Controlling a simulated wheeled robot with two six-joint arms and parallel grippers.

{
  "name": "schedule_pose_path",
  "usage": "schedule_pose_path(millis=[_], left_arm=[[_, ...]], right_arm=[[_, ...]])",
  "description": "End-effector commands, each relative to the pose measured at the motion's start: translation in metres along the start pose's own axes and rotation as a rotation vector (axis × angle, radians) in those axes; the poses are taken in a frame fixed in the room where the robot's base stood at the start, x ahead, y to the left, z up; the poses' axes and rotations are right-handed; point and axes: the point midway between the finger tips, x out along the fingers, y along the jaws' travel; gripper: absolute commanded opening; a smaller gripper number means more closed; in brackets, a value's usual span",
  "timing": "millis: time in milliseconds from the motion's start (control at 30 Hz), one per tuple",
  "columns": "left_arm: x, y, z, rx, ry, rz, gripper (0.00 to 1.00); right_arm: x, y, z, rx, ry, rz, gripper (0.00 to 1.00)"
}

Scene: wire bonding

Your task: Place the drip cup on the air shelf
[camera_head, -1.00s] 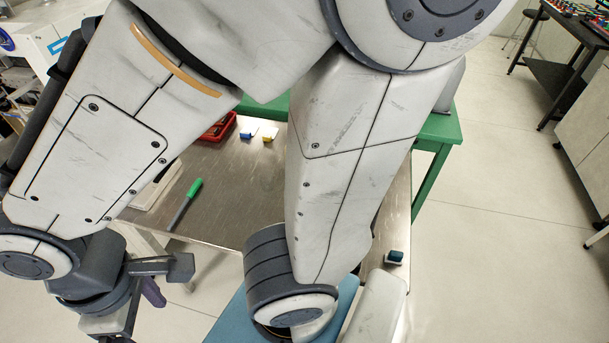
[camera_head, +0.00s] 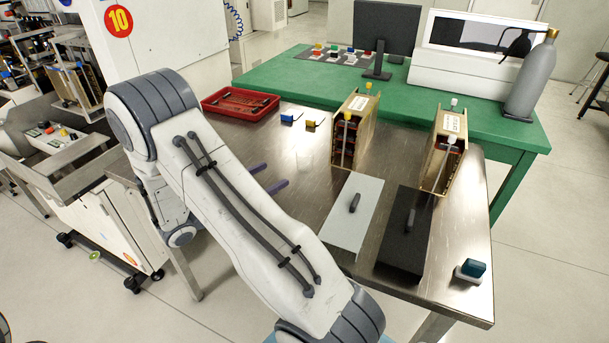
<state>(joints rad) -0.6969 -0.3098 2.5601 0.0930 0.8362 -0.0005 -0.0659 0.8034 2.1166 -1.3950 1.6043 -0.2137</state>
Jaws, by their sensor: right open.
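I cannot make out a drip cup or an air shelf for certain in the head view. My right gripper (camera_head: 268,178) shows only as two purple fingertips beyond my white arm link, over the left part of the steel table. The fingertips are apart, with nothing visible between them. The rest of this gripper is hidden behind the arm. My left gripper is not in view.
A grey cylinder (camera_head: 531,80) stands on the green bench (camera_head: 400,92).

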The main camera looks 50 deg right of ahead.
Motion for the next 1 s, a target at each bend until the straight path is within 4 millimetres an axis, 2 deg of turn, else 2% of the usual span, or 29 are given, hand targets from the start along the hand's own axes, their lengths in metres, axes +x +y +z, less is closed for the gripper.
schedule_pose_path(millis=[200, 467, 733, 1000], left_arm=[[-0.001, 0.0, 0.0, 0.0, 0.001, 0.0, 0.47], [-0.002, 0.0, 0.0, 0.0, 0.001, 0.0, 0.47], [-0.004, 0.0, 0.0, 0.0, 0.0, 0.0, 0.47], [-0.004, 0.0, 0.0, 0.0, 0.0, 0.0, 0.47]], right_arm=[[0.035, 0.001, 0.0, -0.006, -0.008, 0.0, 0.93], [0.057, 0.002, 0.001, -0.005, -0.007, 0.001, 0.93], [0.096, 0.003, 0.005, -0.004, -0.006, -0.001, 0.93], [0.103, 0.004, 0.005, -0.004, -0.006, 0.003, 0.93]])
